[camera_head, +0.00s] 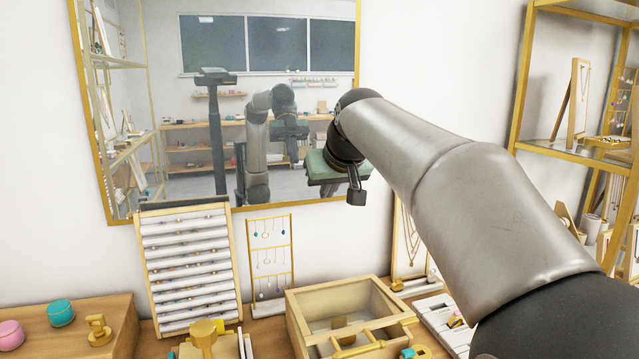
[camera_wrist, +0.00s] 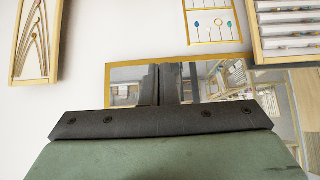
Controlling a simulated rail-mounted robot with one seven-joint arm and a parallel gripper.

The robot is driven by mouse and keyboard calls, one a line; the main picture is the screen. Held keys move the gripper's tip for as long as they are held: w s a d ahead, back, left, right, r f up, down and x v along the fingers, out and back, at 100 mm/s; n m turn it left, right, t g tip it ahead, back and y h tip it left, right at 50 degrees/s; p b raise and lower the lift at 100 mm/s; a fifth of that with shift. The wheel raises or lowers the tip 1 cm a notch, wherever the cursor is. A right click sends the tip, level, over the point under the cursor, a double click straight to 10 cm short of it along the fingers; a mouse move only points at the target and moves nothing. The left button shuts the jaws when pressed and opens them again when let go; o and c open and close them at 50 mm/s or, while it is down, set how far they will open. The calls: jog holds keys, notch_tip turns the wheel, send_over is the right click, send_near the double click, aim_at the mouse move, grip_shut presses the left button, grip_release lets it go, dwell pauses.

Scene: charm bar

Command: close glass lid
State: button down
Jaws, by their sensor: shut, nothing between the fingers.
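A light wooden box (camera_head: 297,322) stands on the counter at the bottom centre of the head view. A wood-framed glass panel, the glass lid (camera_head: 355,299), shows at its top and back. I cannot tell its exact angle, and the front of the box is cut off by the frame edge. My gripper (camera_head: 357,196) is high above and behind the box, in front of the wall and mirror. Its two dark fingers (camera_wrist: 166,84) are together and empty in the wrist view. The box does not show in the wrist view.
A ring display (camera_head: 188,262) and an earring stand (camera_head: 270,262) stand left of the box. A necklace frame (camera_head: 407,245) is behind it at right. A gold-framed mirror (camera_head: 165,120) hangs behind my gripper. A white tray (camera_head: 447,325) lies right of the box.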

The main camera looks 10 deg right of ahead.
jog(key=shift+w, duration=0.1)
jog(key=s+d+f+b, duration=0.1)
jog(key=s+f, duration=0.1)
jog(key=s, duration=0.7)
jog(key=shift+d+f+b, duration=0.15)
jog(key=shift+d+b, duration=0.05)
jog(key=shift+b, duration=0.1)
jog(key=shift+s, duration=0.1)
